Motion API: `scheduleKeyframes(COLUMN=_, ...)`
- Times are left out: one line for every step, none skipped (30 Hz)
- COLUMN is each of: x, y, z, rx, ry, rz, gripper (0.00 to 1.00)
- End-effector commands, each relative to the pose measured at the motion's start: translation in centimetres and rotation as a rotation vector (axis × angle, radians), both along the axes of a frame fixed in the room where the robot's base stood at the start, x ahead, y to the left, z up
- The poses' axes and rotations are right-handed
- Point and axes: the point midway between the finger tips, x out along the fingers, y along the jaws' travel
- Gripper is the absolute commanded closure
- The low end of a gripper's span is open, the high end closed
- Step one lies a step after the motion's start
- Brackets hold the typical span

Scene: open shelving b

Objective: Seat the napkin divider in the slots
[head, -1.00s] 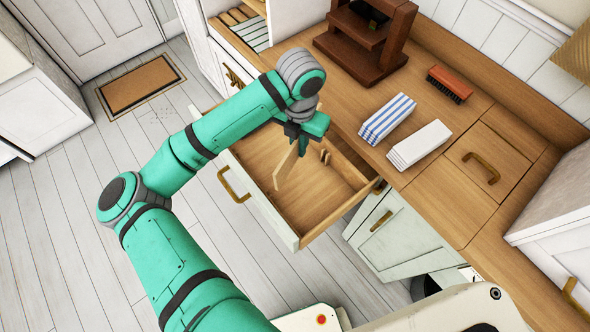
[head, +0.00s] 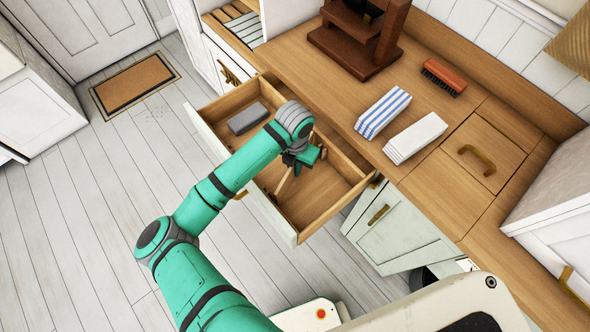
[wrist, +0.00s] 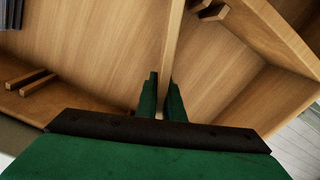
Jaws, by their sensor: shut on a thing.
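The napkin divider (head: 283,187) is a thin pale wooden board. My gripper (head: 298,160) is shut on it over the open drawer (head: 325,212). In the wrist view the divider (wrist: 172,42) stands on edge between the two green fingers (wrist: 160,97). One pair of wooden slot cleats (wrist: 211,10) is on a drawer wall, just right of the divider's far end. Another pair of cleats (wrist: 36,82) is at the left, apart from the divider. I cannot tell whether its lower edge touches the drawer floor. My arm hides part of the drawer in the head view.
A dark grey block (head: 248,118) lies in the drawer's left part. On the counter (head: 440,190) are a blue-striped stack (head: 383,113), a white stack (head: 415,137), a brush (head: 443,77) and a brown stand (head: 362,40). The drawer's right part is bare.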

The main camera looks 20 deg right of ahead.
Motion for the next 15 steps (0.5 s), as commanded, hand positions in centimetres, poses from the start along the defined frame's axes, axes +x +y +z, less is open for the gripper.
scheduleKeyframes(x=-0.1, y=0.0, z=-0.8, rx=-0.001, ry=0.002, rz=0.001, gripper=1.0)
scheduleKeyframes(x=-0.1, y=-0.1, z=-1.2, rx=-0.001, ry=0.004, rz=0.001, gripper=1.0)
scheduleKeyframes(x=-0.1, y=0.0, z=-1.6, rx=0.0, ry=0.003, rz=0.001, gripper=1.0)
scheduleKeyframes(x=-0.1, y=0.0, z=-1.8, rx=0.0, ry=0.001, rz=0.0, gripper=1.0)
scheduleKeyframes(x=0.0, y=0.0, z=-1.9, rx=0.001, ry=0.001, rz=0.0, gripper=1.0)
scheduleKeyframes(x=0.0, y=0.0, z=-1.9, rx=0.001, ry=-0.001, rz=-0.001, gripper=1.0)
scheduleKeyframes(x=0.0, y=0.0, z=-1.9, rx=0.001, ry=-0.001, rz=-0.001, gripper=1.0)
scheduleKeyframes(x=0.0, y=0.0, z=-1.9, rx=0.001, ry=-0.001, rz=-0.001, gripper=1.0)
scheduleKeyframes(x=0.0, y=0.0, z=-1.8, rx=0.001, ry=-0.001, rz=-0.001, gripper=1.0)
scheduleKeyframes(x=0.0, y=0.0, z=-1.8, rx=0.001, ry=-0.001, rz=-0.001, gripper=1.0)
scheduleKeyframes(x=0.0, y=0.0, z=-1.8, rx=0.001, ry=-0.001, rz=-0.001, gripper=1.0)
scheduleKeyframes(x=0.0, y=0.0, z=-1.9, rx=0.001, ry=-0.001, rz=-0.001, gripper=1.0)
scheduleKeyframes(x=0.0, y=0.0, z=-1.9, rx=0.001, ry=-0.001, rz=-0.001, gripper=1.0)
scheduleKeyframes(x=0.0, y=0.0, z=-2.0, rx=0.001, ry=-0.001, rz=-0.001, gripper=1.0)
scheduleKeyframes(x=0.0, y=0.0, z=-2.1, rx=0.001, ry=-0.001, rz=-0.001, gripper=1.0)
